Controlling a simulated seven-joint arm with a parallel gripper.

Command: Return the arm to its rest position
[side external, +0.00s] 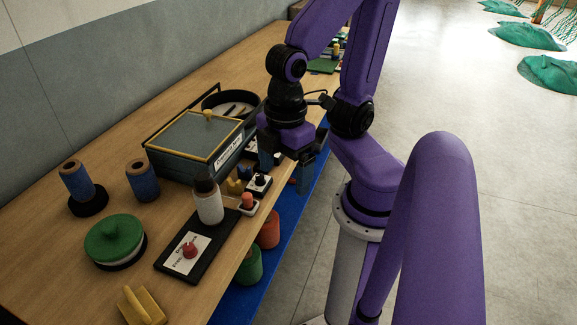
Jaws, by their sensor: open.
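My purple and black arm reaches over the front edge of the wooden workbench (60,242). My gripper (284,172) is open, pointing down, with its two grey-blue fingers apart. It hovers near the bench's front edge, to the right of the grey box. A small white plate with a black knob (259,183) is just left of and below the fingers. I see nothing held between the fingers, though the view of the gap is small.
A blue lower shelf (291,218) holds red and green rolls. Open floor (510,200) lies right.

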